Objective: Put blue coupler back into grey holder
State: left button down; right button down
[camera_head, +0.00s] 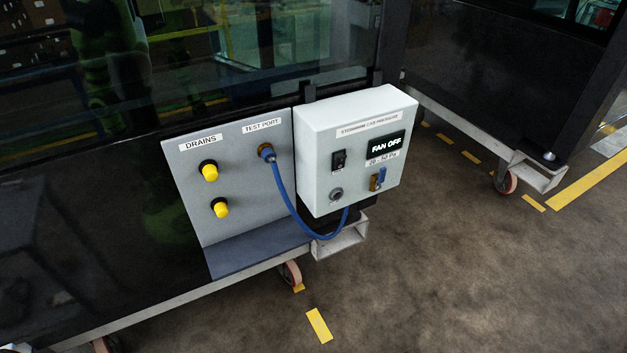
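The blue coupler (267,153) is on the brass fitting under the "TEST PORT" label, on the grey panel. A blue hose (288,194) hangs from it in a loop and runs up to the underside of the white control box (316,127). A round grey socket (336,194) with a dark centre sits low on the box's front; it looks like the grey holder and appears empty. Neither of my grippers is in view.
The box also carries a black switch (338,160), a "FAN OFF" display (386,145) and a brass valve with a blue handle (378,180). Two yellow drain caps (209,172) are left of the coupler.

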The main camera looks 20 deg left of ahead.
aim_at(268, 154)
jog(key=i+l+u, duration=0.1)
jog(key=u, duration=0.3)
jog(key=i+l+u, duration=0.1)
jog(key=l+u, duration=0.15)
jog(key=u, duration=0.2)
jog(key=l+u, duration=0.2)
jog(key=u, duration=0.2)
jog(key=i+l+u, duration=0.15)
jog(key=l, duration=0.7)
jog(key=l+u, duration=0.15)
jog(key=l, duration=0.7)
